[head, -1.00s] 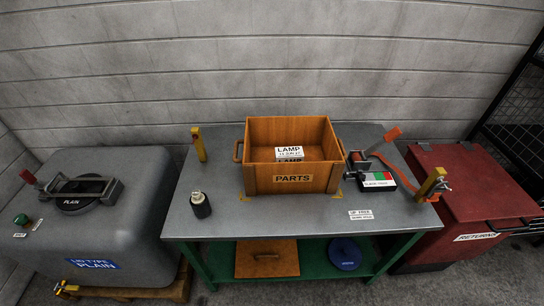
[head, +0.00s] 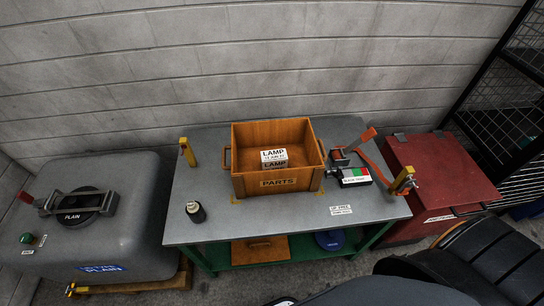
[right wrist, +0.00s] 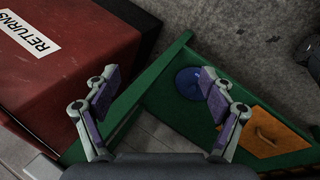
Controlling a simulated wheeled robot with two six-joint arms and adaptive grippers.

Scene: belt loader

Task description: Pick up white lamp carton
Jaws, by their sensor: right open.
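The white lamp carton (head: 274,157) sits inside the orange-brown wooden PARTS box (head: 280,182) in the head view, with its LAMP label facing up and its lower part hidden by the box's front wall. The box stands on the grey-topped workbench (head: 225,222). My right gripper (right wrist: 159,78) is open and empty in the right wrist view. It points down over the bench's green lower frame, apart from the carton, which is not in that view. My left gripper is not in view.
A black bottle (head: 196,212) stands left of the box. A label device (head: 355,177) and orange clamp lie right. A red RETURNS bin (head: 440,172) stands right, a grey tank (head: 115,235) left. A blue disc (right wrist: 189,82) and orange board (right wrist: 262,133) lie on the lower shelf.

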